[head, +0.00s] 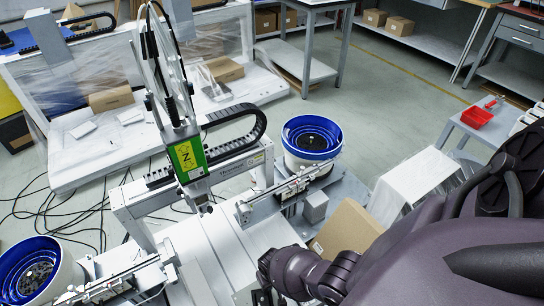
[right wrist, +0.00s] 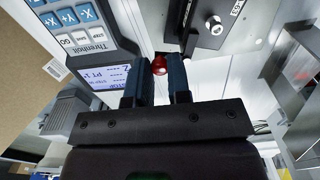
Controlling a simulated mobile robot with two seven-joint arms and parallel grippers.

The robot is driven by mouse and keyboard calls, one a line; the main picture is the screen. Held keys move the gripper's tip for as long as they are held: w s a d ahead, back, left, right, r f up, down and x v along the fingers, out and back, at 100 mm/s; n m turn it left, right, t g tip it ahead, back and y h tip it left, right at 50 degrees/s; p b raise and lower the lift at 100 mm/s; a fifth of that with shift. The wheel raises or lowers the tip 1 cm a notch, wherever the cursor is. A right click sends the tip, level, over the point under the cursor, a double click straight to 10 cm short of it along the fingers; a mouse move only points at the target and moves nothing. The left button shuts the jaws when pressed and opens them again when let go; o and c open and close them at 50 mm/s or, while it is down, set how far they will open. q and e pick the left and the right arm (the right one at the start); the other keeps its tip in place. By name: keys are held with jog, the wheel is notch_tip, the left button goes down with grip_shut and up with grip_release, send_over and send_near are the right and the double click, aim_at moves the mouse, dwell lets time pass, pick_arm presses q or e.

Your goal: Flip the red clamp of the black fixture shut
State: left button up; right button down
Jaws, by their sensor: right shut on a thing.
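The red clamp's rounded red end (right wrist: 159,66) shows in the right wrist view, between the fingertips of my right gripper (right wrist: 159,75). The gripper is shut on it. The black fixture (right wrist: 207,22) is just beyond, at the top of that view, with a bright round metal part on it. The rest of the clamp is hidden by the fingers and the fixture, so its angle cannot be told. In the head view my right arm reaches in from the right to the bottom middle and covers the fixture and clamp. My left gripper is not in view.
A control panel (right wrist: 75,22) with blue keys and a lit display (right wrist: 88,77) stands close left of the fingers. In the head view the gantry screwdriver (head: 188,155), a blue-rimmed bowl feeder (head: 312,137) and a cardboard box (head: 345,228) stand near my arm.

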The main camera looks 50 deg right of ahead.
jog(key=shift+s+a+m, duration=0.1)
jog(key=shift+s+m, duration=0.05)
jog(key=shift+m, duration=0.25)
jog(key=c, duration=1.1)
grip_release()
jog(key=shift+o, duration=0.2)
